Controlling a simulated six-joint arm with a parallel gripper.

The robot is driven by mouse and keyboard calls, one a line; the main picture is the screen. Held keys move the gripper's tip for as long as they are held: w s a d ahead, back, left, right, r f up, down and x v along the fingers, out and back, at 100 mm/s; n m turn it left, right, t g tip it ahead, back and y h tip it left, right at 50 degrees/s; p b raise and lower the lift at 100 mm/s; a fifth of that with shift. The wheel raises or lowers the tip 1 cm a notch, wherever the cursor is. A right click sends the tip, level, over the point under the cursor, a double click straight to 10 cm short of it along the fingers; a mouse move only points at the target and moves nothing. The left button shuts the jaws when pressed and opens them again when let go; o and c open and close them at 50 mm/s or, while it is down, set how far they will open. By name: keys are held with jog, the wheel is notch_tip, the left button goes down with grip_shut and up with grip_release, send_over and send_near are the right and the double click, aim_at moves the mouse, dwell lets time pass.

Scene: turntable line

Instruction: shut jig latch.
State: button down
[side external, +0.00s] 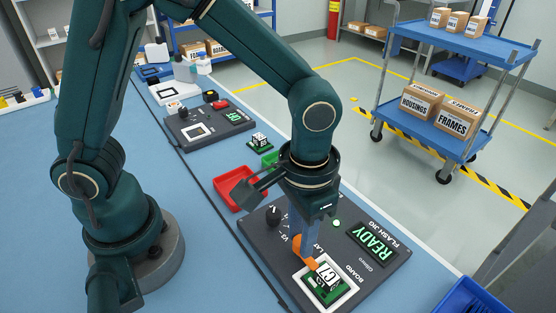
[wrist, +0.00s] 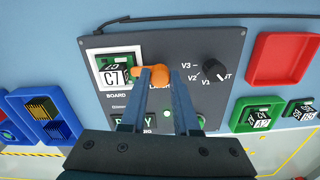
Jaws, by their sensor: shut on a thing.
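The dark grey flash jig (side external: 270,240) lies on the blue bench, with a lit green READY screen (side external: 373,245) and a black selector knob (wrist: 214,70). A green board (wrist: 118,70) with a C7 label sits in its white-framed nest (side external: 322,288). The orange latch (wrist: 137,72) is beside the nest; its tip reaches the board's edge in the wrist view. My gripper (wrist: 160,80) is shut on the latch's orange knob, between its two blue-grey fingers. In the side view my gripper (side external: 304,240) points down onto the latch. The fingers partly hide the READY screen and the latch's lettering.
A red bin (wrist: 282,60) and a green bin (wrist: 256,115) holding a board stand beside the jig. Blue bins (wrist: 42,115) are on its other side. A second dark device (side external: 205,125) is farther along the bench. A cable runs behind the jig.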

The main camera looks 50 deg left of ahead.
dwell(0.4)
jog(key=c, duration=0.7)
grip_release()
jog(key=shift+o, duration=0.2)
jog(key=shift+r, duration=0.15)
jog(key=shift+r, duration=2.45)
